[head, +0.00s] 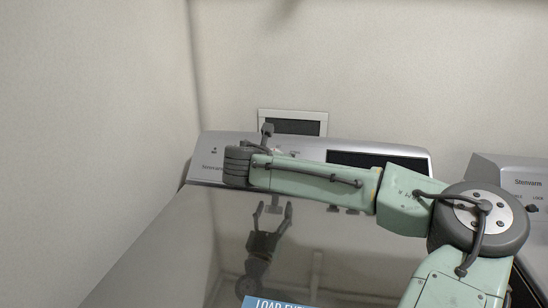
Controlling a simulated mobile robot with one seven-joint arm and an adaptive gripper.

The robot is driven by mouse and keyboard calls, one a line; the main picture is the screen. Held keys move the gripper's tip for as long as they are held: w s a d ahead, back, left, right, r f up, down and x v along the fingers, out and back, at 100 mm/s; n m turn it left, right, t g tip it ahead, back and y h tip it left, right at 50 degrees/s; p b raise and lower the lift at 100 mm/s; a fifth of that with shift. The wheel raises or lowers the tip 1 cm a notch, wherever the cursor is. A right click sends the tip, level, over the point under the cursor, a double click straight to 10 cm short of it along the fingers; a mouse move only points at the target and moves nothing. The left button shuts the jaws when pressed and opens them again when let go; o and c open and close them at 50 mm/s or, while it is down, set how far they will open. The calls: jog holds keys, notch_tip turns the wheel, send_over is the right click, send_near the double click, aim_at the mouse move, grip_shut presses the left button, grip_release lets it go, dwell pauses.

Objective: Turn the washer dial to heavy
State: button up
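The washer's silver control panel (213,172) runs across the middle of the head view. My arm lies across the panel's left and middle part, and the washer dial is hidden behind it. My gripper is mostly hidden behind my own wrist, at the left part of the panel. A reflection of my gripper (273,208) shows in the glossy lid (170,245), with its two fingers spread apart. A small dark shape lies between the reflected fingertips; I cannot tell whether it is the dial's reflection. Contact with the dial and the dial's setting cannot be seen.
A dark display (380,160) is on the panel's right half. A blue label (290,302) is on the lid at the bottom edge. A second appliance (510,180) stands at the right. A wall recess (293,122) is behind the panel. A wall closes off the left side.

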jog(key=c, duration=1.1)
jog(key=shift+m, duration=0.3)
jog(key=m+h+b, duration=0.1)
jog(key=m, duration=0.2)
jog(key=shift+f+g, duration=0.15)
jog(key=shift+g, duration=0.25)
jog(key=m+g+h, duration=0.1)
jog(key=m, duration=0.1)
jog(key=m+g+h, duration=0.1)
jog(key=m, duration=0.2)
jog(key=m+g+p, duration=0.1)
jog(key=m, duration=0.2)
jog(key=m+g+h, duration=0.1)
jog(key=m, duration=0.2)
jog(key=shift+s+r+g+p, duration=0.1)
jog(key=shift+r+g+p, duration=0.1)
jog(key=shift+g+p, duration=0.15)
jog(key=shift+d+f+m+g+p, duration=0.1)
jog(key=shift+m+g+p, duration=0.2)
jog(key=shift+m+g, duration=0.8)
jog(key=shift+m+t, duration=0.35)
jog(key=shift+m, duration=0.15)
